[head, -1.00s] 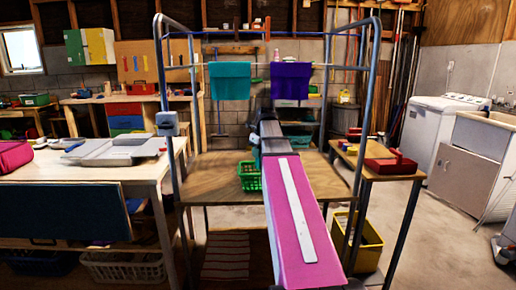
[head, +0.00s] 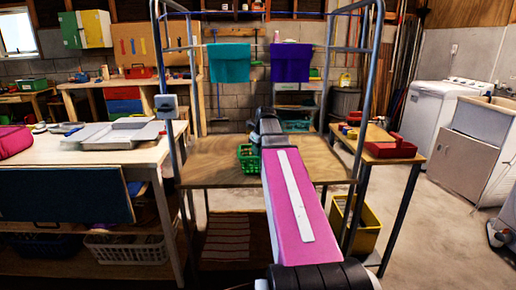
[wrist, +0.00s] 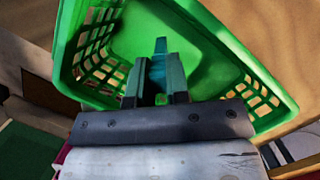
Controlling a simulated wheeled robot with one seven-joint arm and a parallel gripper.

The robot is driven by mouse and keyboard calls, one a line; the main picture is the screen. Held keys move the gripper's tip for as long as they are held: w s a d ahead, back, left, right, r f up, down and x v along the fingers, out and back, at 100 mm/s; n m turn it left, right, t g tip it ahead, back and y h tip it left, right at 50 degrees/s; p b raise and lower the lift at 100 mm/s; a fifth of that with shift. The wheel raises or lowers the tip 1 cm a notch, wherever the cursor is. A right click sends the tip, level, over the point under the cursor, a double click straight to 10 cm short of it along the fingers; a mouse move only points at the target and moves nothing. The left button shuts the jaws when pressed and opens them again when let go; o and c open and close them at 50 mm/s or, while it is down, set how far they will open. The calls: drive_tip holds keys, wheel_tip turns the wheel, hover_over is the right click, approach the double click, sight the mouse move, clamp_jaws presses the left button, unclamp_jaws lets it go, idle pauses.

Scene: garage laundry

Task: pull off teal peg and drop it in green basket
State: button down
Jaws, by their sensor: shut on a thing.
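The teal peg (wrist: 158,70) is held between the two fingers of my gripper (wrist: 157,88) in the wrist view, its tip pointing away from the wrist. My gripper is shut on it. The green basket (wrist: 252,72) lies under and around the peg in that view, and its visible floor looks bare. In the head view the green basket (head: 249,164) stands on the wooden table, partly covered by my arm. My gripper and the peg are hidden there behind my arm.
A teal cloth (head: 229,63) and a purple cloth (head: 291,63) hang from a rail above the wooden table (head: 210,172). Metal frame posts stand at both sides. A side table with a red box (head: 391,148) is at right, a white workbench (head: 90,151) at left.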

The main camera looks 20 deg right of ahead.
drive_tip(key=c, duration=1)
unclamp_jaws()
drive_tip(key=shift+c, duration=0.2)
drive_tip(key=v, duration=1)
drive_tip(key=shift+s+r, duration=0.15)
drive_tip(key=shift+r, duration=0.15)
drive_tip(key=shift+s, duration=0.1)
